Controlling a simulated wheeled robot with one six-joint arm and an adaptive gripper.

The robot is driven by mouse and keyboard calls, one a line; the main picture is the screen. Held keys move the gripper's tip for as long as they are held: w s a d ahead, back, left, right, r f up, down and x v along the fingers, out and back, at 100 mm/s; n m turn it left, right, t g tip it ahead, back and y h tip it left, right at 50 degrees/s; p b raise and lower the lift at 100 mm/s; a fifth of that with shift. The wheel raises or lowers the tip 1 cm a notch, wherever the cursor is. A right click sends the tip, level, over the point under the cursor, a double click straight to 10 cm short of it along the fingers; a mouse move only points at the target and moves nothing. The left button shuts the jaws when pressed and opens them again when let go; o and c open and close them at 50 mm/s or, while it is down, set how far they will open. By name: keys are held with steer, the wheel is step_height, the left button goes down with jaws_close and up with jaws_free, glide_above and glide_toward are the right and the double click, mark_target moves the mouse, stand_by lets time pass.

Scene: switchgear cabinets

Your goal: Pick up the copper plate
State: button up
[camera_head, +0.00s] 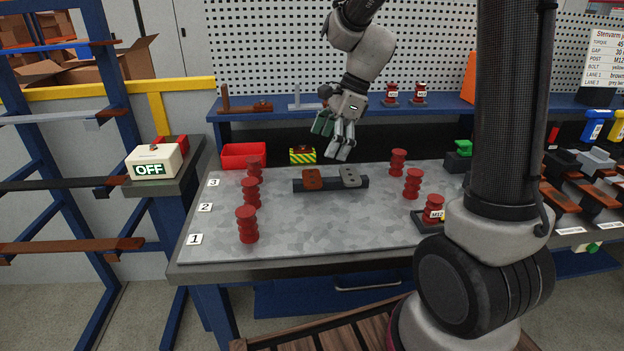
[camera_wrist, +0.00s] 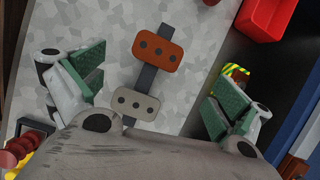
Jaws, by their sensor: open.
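The copper plate (camera_head: 312,179) is a reddish-brown rounded plate with dark holes. It lies on a dark bar (camera_head: 331,187) on the grey bench top, beside a similar grey plate (camera_head: 350,177). In the wrist view the copper plate (camera_wrist: 158,48) is at the upper middle, with the grey plate (camera_wrist: 136,103) below it. My gripper (camera_head: 335,140) hangs above and behind the plates, apart from them. In the wrist view its green-padded fingers (camera_wrist: 157,92) are spread wide with nothing between them.
Red insulators (camera_head: 247,224) stand in rows at the left and right of the bench (camera_head: 300,236). A red bin (camera_head: 245,155) and a yellow-black striped box (camera_head: 302,155) sit at the back. An OFF box (camera_head: 154,162) stands at the left. The bench middle front is clear.

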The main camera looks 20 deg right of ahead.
mark_target(312, 177)
steer(key=shift+m, duration=0.9)
steer(key=x, duration=0.8)
steer(key=shift+s, duration=0.1)
steer(key=shift+c, duration=0.4)
steer(key=c, duration=1.3)
